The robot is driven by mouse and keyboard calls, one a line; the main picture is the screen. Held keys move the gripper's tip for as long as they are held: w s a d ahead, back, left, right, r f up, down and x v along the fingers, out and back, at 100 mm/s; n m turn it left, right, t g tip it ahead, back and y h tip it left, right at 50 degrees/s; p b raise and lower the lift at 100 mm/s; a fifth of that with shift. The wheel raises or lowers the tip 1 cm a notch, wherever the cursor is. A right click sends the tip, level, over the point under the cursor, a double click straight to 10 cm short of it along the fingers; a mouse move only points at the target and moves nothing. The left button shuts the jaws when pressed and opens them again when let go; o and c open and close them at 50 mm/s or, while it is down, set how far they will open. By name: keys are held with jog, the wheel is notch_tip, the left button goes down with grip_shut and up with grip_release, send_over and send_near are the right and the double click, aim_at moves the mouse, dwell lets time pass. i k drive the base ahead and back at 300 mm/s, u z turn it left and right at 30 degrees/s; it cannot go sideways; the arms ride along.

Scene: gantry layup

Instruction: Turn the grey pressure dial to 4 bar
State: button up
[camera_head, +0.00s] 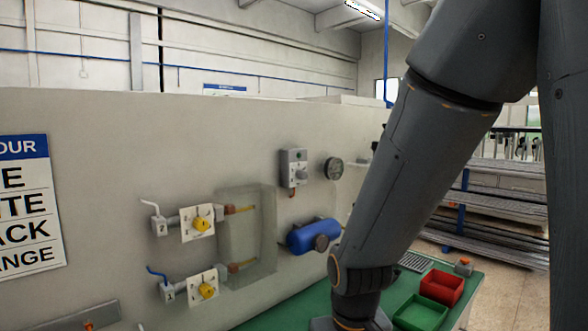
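A light grey box with a round grey knob (299,174) is on the pale wall panel in the middle of the view. A round dark gauge-like disc (333,168) is just right of it. I cannot tell which grey knob is the pressure dial, and no scale or setting can be read. My arm comes down from the upper right, to the right of these parts. My gripper is out of the picture, and the arm hides part of the panel's right end.
Two yellow valve knobs (201,224) (208,290) on white plates are at the left, by a translucent cover (262,229). A green table (290,318) below holds a red bin (442,286) and a green bin (421,313). Metal racks (500,208) stand at the right.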

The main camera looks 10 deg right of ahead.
aim_at(300, 174)
jog(key=u, duration=0.05)
jog(key=k, duration=1.05)
jog(key=z, duration=0.95)
jog(key=i, duration=1.3)
jog(key=u, duration=0.25)
